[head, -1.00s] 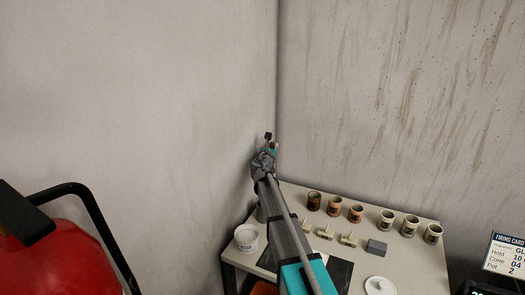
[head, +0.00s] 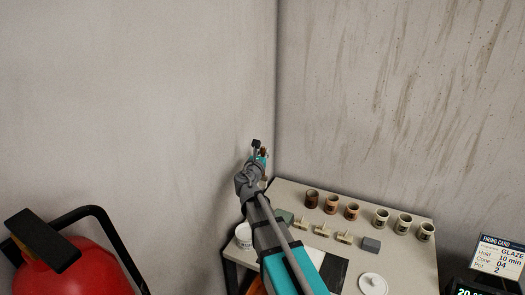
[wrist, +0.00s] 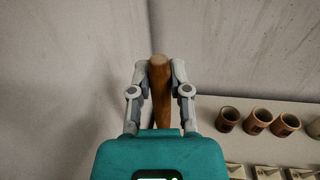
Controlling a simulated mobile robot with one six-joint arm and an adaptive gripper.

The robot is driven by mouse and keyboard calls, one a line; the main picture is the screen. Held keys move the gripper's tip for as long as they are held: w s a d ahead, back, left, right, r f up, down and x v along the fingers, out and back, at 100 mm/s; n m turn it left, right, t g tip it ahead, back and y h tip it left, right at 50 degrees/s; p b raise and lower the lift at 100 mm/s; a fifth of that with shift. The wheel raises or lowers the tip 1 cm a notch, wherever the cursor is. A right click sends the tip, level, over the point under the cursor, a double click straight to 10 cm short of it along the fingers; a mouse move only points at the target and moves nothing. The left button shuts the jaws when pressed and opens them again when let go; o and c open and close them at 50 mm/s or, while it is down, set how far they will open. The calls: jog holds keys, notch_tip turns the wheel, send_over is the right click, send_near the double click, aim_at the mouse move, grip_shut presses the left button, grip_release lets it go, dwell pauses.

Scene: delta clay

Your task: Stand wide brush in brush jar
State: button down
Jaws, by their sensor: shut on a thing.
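My gripper (head: 259,152) is raised in front of the wall corner, above the far left of the table. In the wrist view my gripper (wrist: 159,72) is shut on a brown wooden handle (wrist: 159,95), which I take to be the wide brush's. Its bristles are not visible. A white tub (head: 243,236) stands at the table's left edge, partly hidden by my arm. A small greenish object (head: 284,216) shows just right of my arm. I cannot tell which thing is the brush jar.
Several brown and pale cups (head: 352,211) stand in a row at the table's back. Small pale blocks (head: 322,230), a grey block (head: 371,245) and a white lid (head: 373,284) lie nearer. A red fire extinguisher (head: 80,270) stands at lower left. Walls close the corner behind.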

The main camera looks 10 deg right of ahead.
aim_at(263, 180)
jog(key=shift+f, duration=0.2)
jog(key=shift+f+b, duration=6.15)
jog(key=shift+b, duration=0.15)
jog(key=c, duration=0.5)
grip_release()
jog(key=shift+r, duration=0.15)
